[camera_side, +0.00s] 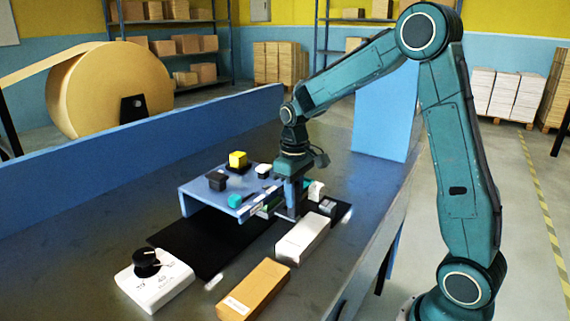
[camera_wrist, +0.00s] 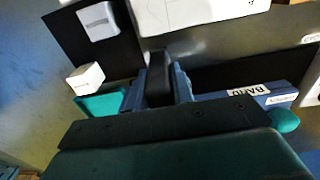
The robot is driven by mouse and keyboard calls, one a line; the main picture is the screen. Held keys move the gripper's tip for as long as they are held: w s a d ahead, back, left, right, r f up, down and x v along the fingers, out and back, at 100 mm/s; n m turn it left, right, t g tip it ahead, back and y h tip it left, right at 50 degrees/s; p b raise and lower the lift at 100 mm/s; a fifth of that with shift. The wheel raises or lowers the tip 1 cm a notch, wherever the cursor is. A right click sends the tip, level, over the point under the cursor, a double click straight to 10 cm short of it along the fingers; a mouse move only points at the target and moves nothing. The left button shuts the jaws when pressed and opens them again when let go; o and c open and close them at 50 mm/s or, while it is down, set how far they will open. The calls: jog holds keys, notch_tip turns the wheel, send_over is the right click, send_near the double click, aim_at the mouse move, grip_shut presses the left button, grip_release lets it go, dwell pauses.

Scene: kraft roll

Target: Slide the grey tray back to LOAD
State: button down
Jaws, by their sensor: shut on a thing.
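My gripper (camera_side: 290,212) points down at the right end of a blue-grey raised platform (camera_side: 205,191), low over a long black mat (camera_side: 190,245). In the wrist view my gripper (camera_wrist: 159,85) has its blue jaws closed on a dark upright piece. I cannot tell whether this piece belongs to the grey tray, as my gripper and the platform hide much there. No separate grey tray shows clearly. The platform's edge carries labels, and it also shows in the wrist view (camera_wrist: 225,98). I cannot read LOAD on any label.
A yellow cube (camera_side: 237,158), a black block (camera_side: 217,181) and a teal piece (camera_side: 235,201) sit on the platform. A white box (camera_side: 303,238), a brown box (camera_side: 253,290) and a white knob box (camera_side: 155,285) stand in front. A blue wall (camera_side: 130,155) runs behind.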

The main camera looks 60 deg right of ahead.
jog(key=a, duration=2.2)
jog(key=shift+a, duration=0.25)
jog(key=c, duration=1.4)
grip_release()
jog(key=shift+a, duration=0.15)
jog(key=shift+c, duration=0.2)
jog(key=shift+o, duration=1.2)
jog(key=shift+r, duration=0.1)
notch_tip(320, 180, up, 14)
